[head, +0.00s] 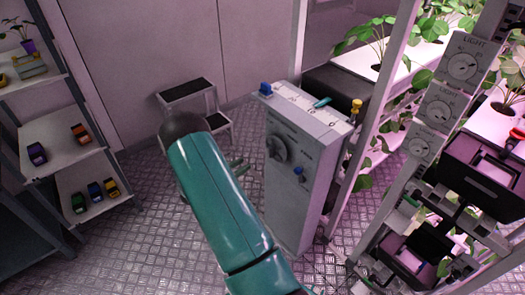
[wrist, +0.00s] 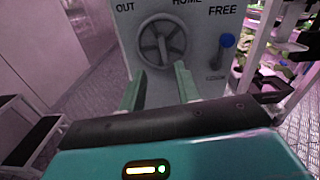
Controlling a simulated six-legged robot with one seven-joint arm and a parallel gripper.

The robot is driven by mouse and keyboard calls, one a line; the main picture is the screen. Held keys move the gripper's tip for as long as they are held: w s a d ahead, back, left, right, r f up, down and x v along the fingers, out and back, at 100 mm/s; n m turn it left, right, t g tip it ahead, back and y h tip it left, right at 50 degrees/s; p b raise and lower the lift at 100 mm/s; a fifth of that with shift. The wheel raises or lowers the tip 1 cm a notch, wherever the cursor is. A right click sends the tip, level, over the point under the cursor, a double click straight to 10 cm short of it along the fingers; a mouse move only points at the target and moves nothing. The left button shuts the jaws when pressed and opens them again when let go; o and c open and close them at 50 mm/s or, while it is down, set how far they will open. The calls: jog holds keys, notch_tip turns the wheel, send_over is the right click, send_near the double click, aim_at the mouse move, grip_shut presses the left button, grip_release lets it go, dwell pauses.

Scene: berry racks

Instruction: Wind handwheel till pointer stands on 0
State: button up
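The handwheel (wrist: 162,42) is a grey spoked wheel on the front of a grey cabinet, below lettering that reads OUT, HOME and FREE. It also shows in the head view (head: 277,149). My gripper (wrist: 159,86) has its two green fingers apart, with nothing between them, short of the wheel and below it in the wrist view. A marked scale (head: 300,103) runs along the cabinet top. A small teal piece on it (head: 322,102) may be the pointer; its reading is too small to tell.
A blue-knobbed lever (wrist: 227,42) stands right of the wheel, near FREE. A step stool (head: 187,90) stands behind. Plant racks (head: 380,95) crowd the right; floor is open left of the cabinet.

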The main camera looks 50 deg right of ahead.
aim_at(274, 150)
jog(key=x, duration=1.3)
jog(key=shift+s, duration=0.15)
jog(key=shift+c, duration=0.4)
grip_shut()
